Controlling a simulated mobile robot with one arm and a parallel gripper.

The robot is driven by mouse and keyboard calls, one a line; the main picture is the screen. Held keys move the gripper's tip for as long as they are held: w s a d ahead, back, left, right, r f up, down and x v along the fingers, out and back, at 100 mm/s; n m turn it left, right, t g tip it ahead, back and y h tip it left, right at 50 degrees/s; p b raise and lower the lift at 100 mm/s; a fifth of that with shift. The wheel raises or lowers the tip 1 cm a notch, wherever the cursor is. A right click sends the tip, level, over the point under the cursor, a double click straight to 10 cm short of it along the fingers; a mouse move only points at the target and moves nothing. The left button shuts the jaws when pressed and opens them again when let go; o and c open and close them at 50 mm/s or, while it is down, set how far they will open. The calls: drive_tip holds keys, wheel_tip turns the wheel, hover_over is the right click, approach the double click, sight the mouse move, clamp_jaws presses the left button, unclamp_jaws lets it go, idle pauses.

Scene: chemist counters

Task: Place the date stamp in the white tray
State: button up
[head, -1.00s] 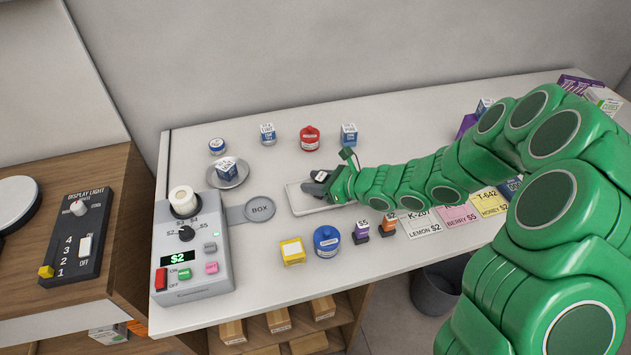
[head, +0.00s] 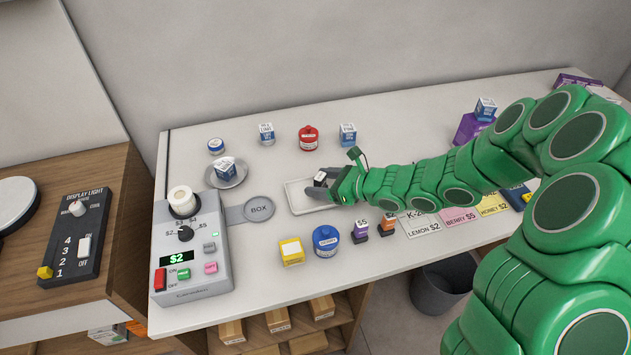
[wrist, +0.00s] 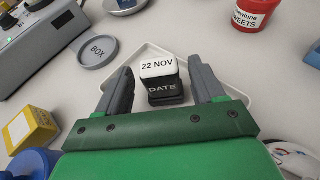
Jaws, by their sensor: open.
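The date stamp (wrist: 160,78), a black block with a white top reading "22 NOV" and "DATE" on its side, stands upright in the white tray (wrist: 238,97). In the wrist view it is between the two grey fingers of my gripper (wrist: 161,70), which is open with a gap on each side of the stamp. In the head view my gripper (head: 324,186) is low over the tray (head: 296,203), and the stamp (head: 320,178) shows just behind the near finger. The arm hides the tray's right part.
Left of the tray are the round BOX pad (head: 259,209) and the grey control device (head: 192,256). A yellow box (head: 291,252) and blue jar (head: 326,241) stand in front. A red jar (head: 308,138) and small boxes stand behind. Price cards (head: 420,224) lie to the right.

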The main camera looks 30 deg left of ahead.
drive_tip(key=shift+v, duration=4.75)
drive_tip(key=shift+d+r, duration=0.1)
drive_tip(key=shift+s+r, duration=0.15)
drive_tip(key=shift+r, duration=0.15)
drive_tip(key=s+d+r+n+g+h, duration=0.3)
drive_tip(key=s+d+r+n, duration=0.4)
drive_tip(key=s+r+n, duration=0.4)
drive_tip(key=s+d+r+n+h, duration=0.1)
drive_tip(key=s+d+n+h, duration=0.1)
drive_tip(key=s+d, duration=0.3)
drive_tip(key=s+d+r+n+h, duration=0.1)
drive_tip(key=s+d+h, duration=0.4)
drive_tip(key=d, duration=0.8)
drive_tip(key=s+d+r+n+t+h, duration=0.1)
drive_tip(key=s+d+n+h, duration=0.2)
drive_tip(key=s+d, duration=0.3)
drive_tip(key=d+n, duration=0.1)
drive_tip(key=d, duration=0.2)
drive_tip(key=shift+s, duration=0.25)
drive_tip(key=shift+d+f, duration=0.1)
